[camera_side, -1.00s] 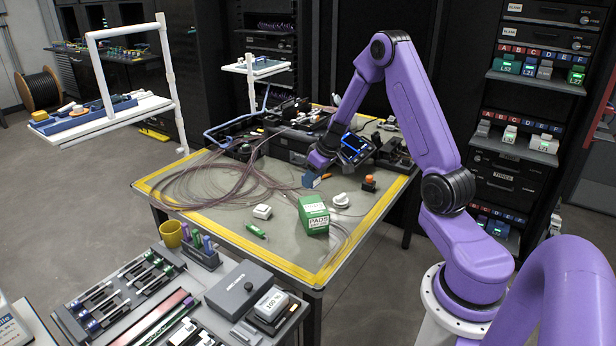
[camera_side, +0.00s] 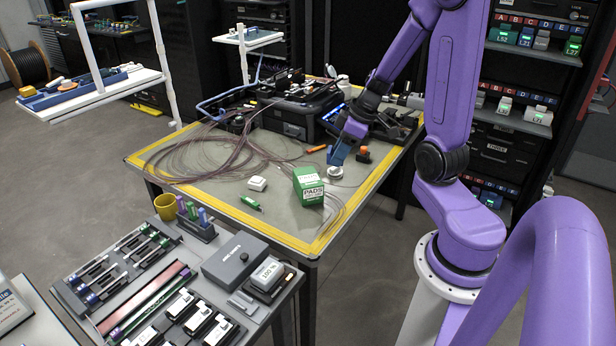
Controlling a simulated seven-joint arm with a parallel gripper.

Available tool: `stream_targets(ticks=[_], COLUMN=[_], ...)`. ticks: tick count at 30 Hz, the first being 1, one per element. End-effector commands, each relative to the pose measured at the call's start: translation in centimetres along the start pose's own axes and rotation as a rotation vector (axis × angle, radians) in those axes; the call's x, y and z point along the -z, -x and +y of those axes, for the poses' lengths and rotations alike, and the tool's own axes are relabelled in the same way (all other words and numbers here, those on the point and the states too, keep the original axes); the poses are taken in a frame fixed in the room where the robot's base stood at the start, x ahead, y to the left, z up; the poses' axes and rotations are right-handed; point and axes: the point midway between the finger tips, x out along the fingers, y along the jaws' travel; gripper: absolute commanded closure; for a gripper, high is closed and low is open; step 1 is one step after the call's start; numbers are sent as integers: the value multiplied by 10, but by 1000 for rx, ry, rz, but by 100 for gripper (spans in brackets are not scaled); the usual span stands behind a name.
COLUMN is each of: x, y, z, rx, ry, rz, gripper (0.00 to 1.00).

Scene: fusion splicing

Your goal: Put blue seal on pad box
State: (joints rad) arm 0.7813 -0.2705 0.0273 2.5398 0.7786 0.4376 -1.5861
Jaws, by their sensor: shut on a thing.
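The pad box (camera_side: 309,188) is a green and white box marked PADS, standing near the right front part of the table. My gripper (camera_side: 341,150) is above the table, behind and to the right of the box. It is shut on a small blue piece, which appears to be the blue seal (camera_side: 337,157). The seal is apart from the box, just behind a white round item (camera_side: 335,172) in the picture. The fingertips are small and partly hidden by the arm.
An orange pen (camera_side: 316,148) and an orange-topped item (camera_side: 363,154) are near my gripper. Coiled fibres (camera_side: 200,150) cover the table's left. A white block (camera_side: 257,184) and a green tube (camera_side: 250,203) lie left of the box. Black equipment (camera_side: 300,118) fills the back.

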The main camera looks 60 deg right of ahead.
Motion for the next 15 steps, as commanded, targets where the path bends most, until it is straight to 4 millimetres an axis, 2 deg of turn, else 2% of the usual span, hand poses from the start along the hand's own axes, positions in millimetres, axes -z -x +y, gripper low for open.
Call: stream_targets(ticks=[5,15], x=[3,27], y=[-6,-43], z=[5,45], rx=[6,6], ry=[8,7], rz=[0,-1], gripper=[82,82])
